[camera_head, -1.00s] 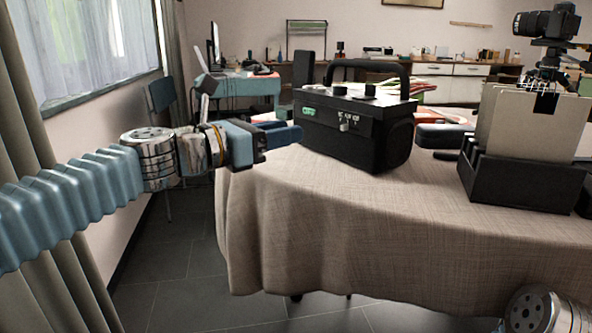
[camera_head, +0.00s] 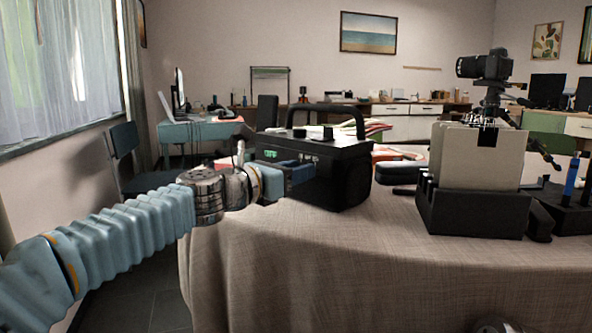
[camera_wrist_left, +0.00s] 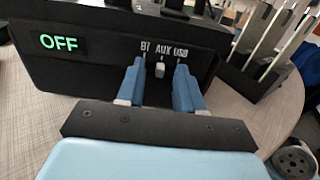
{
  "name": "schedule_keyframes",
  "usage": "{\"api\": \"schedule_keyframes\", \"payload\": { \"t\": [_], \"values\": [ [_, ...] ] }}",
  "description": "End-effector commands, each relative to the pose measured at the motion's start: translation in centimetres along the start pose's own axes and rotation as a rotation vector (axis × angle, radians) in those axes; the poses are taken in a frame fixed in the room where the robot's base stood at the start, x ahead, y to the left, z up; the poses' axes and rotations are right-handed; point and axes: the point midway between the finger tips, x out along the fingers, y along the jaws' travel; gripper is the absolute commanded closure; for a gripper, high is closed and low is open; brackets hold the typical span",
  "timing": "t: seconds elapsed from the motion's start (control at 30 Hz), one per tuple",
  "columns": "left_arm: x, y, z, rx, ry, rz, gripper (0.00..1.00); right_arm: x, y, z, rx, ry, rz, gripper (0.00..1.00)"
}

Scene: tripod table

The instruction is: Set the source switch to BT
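The black radio (camera_head: 345,165) with a carry handle stands on the cloth-covered table. Its front shows a green OFF display (camera_wrist_left: 59,42) and the labels BT, AUX and USB in the left wrist view. The small grey source switch (camera_wrist_left: 161,70) sits below the labels, about under AUX. My left gripper (camera_wrist_left: 159,88) is open, its two blue fingers on either side of the switch; I cannot tell whether either touches it. In the head view, my left gripper (camera_head: 300,174) is in front of the radio and hides part of its front.
A black file holder (camera_head: 470,212) with folders stands right of the radio, with a camera on a tripod (camera_head: 486,68) behind it. A dark case (camera_head: 400,171) lies between them. The table front (camera_head: 330,240) is clear.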

Motion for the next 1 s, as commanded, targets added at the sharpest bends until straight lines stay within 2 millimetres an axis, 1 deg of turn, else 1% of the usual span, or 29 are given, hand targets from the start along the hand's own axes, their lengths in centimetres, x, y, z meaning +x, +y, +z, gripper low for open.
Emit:
{"api": "schedule_keyframes", "payload": {
  "t": [0.27,0.5,1.0],
  "values": [
    [0.14,0.01,-0.01,0.000,0.000,0.000,0.64,0.00,0.00,0.01,0.000,0.000,0.000,0.57],
    [0.12,0.02,-0.02,0.000,0.000,0.000,1.00,0.00,0.00,0.01,0.000,0.000,0.000,0.57],
    [0.10,0.02,-0.03,0.000,0.000,0.000,1.00,0.00,0.00,0.00,0.000,0.000,0.000,0.57]
  ]
}}
